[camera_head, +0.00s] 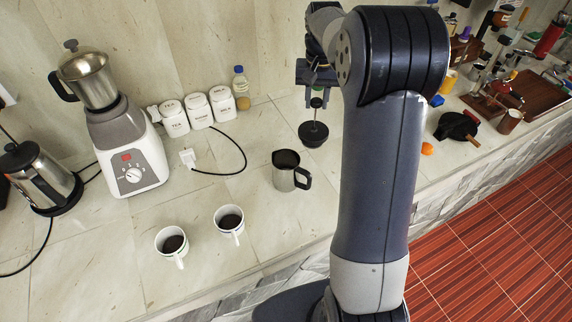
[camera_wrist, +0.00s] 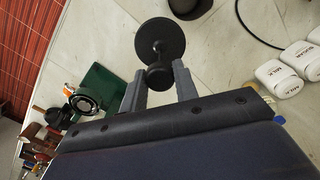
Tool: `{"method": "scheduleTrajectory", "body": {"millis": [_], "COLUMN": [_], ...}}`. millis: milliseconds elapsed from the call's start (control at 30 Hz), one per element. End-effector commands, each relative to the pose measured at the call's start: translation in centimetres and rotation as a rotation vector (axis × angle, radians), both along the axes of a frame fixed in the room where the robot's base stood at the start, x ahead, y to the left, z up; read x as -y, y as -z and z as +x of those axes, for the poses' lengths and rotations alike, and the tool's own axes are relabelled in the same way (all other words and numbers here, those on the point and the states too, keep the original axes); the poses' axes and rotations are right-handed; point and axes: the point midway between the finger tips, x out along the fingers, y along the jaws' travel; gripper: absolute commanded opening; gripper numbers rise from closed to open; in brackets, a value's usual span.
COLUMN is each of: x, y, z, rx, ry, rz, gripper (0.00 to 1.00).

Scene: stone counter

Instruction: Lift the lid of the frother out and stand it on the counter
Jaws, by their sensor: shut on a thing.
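The frother (camera_head: 285,178) is a steel jug with a black handle, upright on the counter (camera_head: 262,238), its dark top uncovered. Its rim shows in part at the top edge of the wrist view (camera_wrist: 190,6). My gripper (camera_head: 317,92) is behind and to the right of the frother, shut on the knob of the black lid (camera_head: 313,135). The lid is upright, its disc below the fingers, apart from the frother. In the wrist view the knob is between the fingertips (camera_wrist: 159,78) and the lid disc (camera_wrist: 160,38) lies beyond. I cannot tell whether the disc touches the counter.
Two cups (camera_head: 229,222) with dark contents stand in front left. A blender (camera_head: 131,155), white canisters (camera_head: 198,110) and a bottle (camera_head: 241,85) stand left and behind. A black cable (camera_head: 235,150) lies behind the frother. A black waffle-maker-like thing (camera_head: 457,126) is farther right.

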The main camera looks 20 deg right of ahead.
Motion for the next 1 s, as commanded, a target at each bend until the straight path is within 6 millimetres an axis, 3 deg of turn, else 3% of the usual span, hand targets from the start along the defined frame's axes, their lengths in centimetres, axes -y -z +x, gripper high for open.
{"method": "scheduleTrajectory", "body": {"millis": [1000], "x": [6.0], "y": [0.0], "z": [1.7], "rx": [0.002], "ry": [0.001], "rz": [-0.001], "gripper": [0.22]}}
